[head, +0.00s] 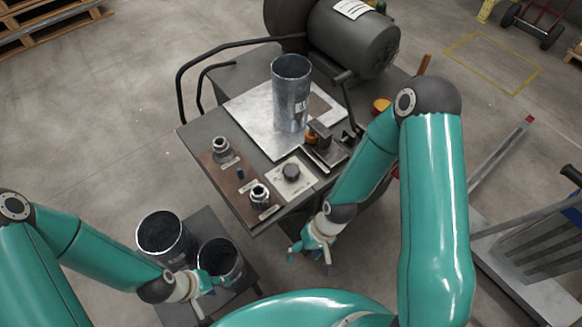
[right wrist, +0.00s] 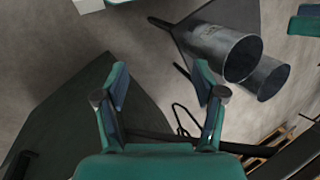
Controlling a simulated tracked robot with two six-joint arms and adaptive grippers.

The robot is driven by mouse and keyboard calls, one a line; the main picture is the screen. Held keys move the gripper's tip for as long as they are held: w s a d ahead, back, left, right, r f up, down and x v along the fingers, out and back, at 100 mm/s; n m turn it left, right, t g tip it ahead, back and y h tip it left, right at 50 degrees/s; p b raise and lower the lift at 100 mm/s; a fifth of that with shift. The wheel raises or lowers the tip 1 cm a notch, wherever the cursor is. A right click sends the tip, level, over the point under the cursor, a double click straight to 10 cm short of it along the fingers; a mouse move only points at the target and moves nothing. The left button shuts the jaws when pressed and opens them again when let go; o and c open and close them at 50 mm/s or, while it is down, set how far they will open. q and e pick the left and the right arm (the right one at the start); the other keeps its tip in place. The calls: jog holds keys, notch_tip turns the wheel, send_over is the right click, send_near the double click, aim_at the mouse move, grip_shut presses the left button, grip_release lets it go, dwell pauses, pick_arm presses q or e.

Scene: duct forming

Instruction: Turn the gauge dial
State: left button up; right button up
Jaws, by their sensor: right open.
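The gauge dial (head: 291,172) is a dark round knob on a pale plate (head: 305,185) near the front edge of the grey machine table (head: 200,135). My right gripper (head: 309,254) is open and empty, in front of the table edge and apart from the dial. Its two spread fingers also show in the right wrist view (right wrist: 162,80), with nothing between them. My left gripper (head: 212,284) is at the lower left beside the dark open cylinders, well away from the dial; its finger opening is too small to judge. The dial's markings are too small to read.
A metal duct cylinder (head: 291,95) stands on a sheet on the table. Two fittings (head: 222,148) and (head: 260,196) sit left of the dial, and a dark clamp-like block (head: 322,143) sits behind it. Two open cylinders (head: 165,237) and (head: 221,262) stand on a low stand.

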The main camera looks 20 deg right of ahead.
jog(key=w+d+r+n+g+h, duration=0.1)
jog(key=w+d+r+n+g, duration=0.1)
jog(key=w+d+r+g, duration=0.3)
notch_tip(320, 180, up, 26)
jog(key=n+t+h+b, duration=0.2)
jog(key=t+h+b, duration=0.1)
jog(key=t, duration=0.3)
send_over(291, 170)
notch_tip(291, 170, down, 16)
jog(key=shift+f, duration=0.25)
jog(key=shift+c, duration=0.2)
jog(key=c, duration=1.1)
